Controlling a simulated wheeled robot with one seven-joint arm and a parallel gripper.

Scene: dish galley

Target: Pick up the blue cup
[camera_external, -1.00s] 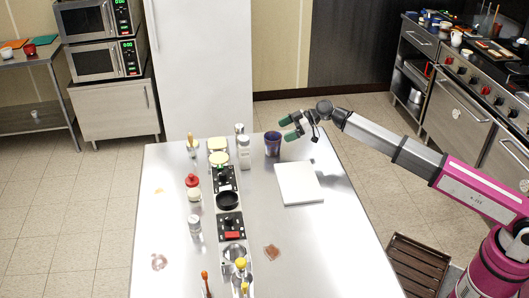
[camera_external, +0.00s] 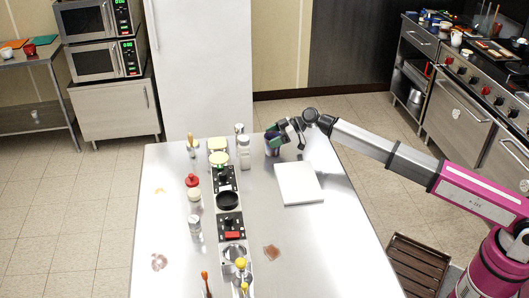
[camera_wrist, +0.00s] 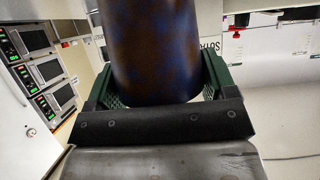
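The blue cup (camera_external: 272,149) is dark blue-purple and stands upright near the far end of the steel table. In the wrist view the cup (camera_wrist: 155,50) fills the middle, between the green fingers. My gripper (camera_external: 278,138) is at the cup from the right, its fingers on either side of it. In the wrist view a thin light gap shows beside the cup near the right finger, so the gripper looks open around it. The fingertips are partly hidden behind the cup.
A white cutting board (camera_external: 298,183) lies right of centre on the table. A clear shaker (camera_external: 244,153) stands just left of the cup. A row of condiment holders (camera_external: 230,225) and bottles runs along the table's middle. The table's front right is clear.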

